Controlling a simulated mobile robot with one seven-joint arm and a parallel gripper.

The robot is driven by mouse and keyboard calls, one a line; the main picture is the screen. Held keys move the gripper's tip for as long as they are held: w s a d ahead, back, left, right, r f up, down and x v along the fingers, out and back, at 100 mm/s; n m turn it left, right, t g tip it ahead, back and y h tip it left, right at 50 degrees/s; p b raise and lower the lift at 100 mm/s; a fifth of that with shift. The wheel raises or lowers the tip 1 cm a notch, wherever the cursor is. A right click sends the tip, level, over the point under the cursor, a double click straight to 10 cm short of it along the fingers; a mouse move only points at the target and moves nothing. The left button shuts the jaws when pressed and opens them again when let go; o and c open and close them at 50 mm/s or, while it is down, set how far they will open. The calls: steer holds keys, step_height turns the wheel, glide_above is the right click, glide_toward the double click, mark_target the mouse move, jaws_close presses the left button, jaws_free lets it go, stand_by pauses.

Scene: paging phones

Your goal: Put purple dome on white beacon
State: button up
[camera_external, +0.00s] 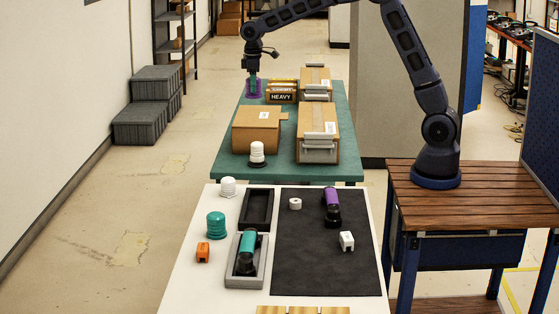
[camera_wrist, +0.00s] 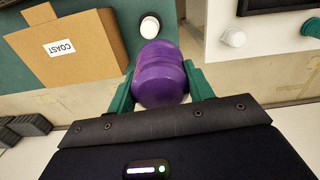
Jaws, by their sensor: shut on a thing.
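The purple dome (camera_wrist: 160,75) is between the green fingers of my gripper (camera_external: 253,83), which is shut on it. In the external view the dome (camera_external: 253,94) is partly hidden under the fingers, over the far left part of the green table. The white beacon (camera_external: 257,150) stands upright with a dark base at the near edge of that table. It also shows in the wrist view (camera_wrist: 150,27), just beyond the held dome and apart from it.
Cardboard boxes (camera_external: 257,130) and a "HEAVY" box (camera_external: 281,96) crowd the green table (camera_external: 226,158).

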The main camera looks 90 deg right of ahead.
steer(key=d, duration=0.2)
steer(key=shift+s+d+r+m, duration=0.15)
steer(key=shift+s+d+m, duration=0.15)
steer(key=shift+d+m, duration=0.1)
steer(key=shift+d+f, duration=0.1)
steer(key=shift+f, duration=0.15)
glide_above(257, 143)
step_height(257, 143, down, 19)
steer(key=shift+f, duration=0.15)
steer(key=shift+f, duration=0.15)
steer(key=o, duration=1)
